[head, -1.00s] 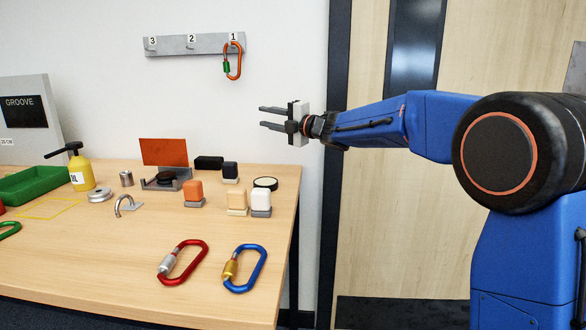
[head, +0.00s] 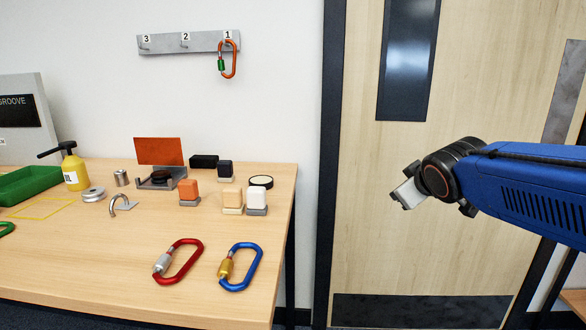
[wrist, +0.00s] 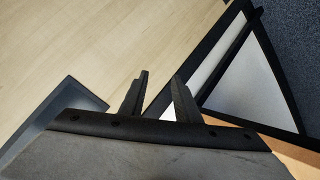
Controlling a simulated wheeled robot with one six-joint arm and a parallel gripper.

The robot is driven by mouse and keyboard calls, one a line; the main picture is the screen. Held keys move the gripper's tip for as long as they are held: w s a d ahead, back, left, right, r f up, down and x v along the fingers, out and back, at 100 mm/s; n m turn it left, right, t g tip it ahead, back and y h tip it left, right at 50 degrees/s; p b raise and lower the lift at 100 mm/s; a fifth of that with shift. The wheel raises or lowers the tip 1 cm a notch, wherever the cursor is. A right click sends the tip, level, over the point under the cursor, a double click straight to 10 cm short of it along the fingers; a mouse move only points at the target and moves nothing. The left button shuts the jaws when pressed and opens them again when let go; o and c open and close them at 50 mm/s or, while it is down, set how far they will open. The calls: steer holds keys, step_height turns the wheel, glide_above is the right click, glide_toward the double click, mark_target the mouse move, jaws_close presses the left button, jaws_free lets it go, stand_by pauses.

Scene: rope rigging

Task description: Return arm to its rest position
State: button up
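My gripper (head: 402,198) is in front of the wooden door, well to the right of the table, with the arm reaching in from the right edge. In the wrist view its two dark fingers (wrist: 160,92) stand apart with nothing between them. An orange carabiner with a green sleeve (head: 229,60) hangs from hook 1 of the grey wall rail (head: 187,42). Hooks 2 and 3 are bare. A red carabiner (head: 178,262) and a blue carabiner (head: 241,267) lie on the table's front part.
The table (head: 110,270) holds a yellow oil bottle (head: 74,172), a green tray (head: 30,183), several small blocks and metal parts. A grey GROOVE panel (head: 28,135) stands at the left. The door (head: 480,60) fills the right background. The gripper is clear of the table edge.

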steer(key=s+f+m+g, duration=0.2)
steer(key=s+f, duration=0.4)
steer(key=s, duration=0.3)
steer(key=s+d+f+m+g, duration=0.1)
steer(key=s+f+m+g, duration=0.1)
steer(key=s+f, duration=0.4)
steer(key=s+f+m+g, duration=0.2)
steer(key=s+f, duration=0.4)
steer(key=s, duration=0.6)
steer(key=shift+s+d+m+g+y, duration=0.2)
steer(key=shift+s+m+g+y, duration=0.15)
steer(key=shift+m+g+y, duration=0.05)
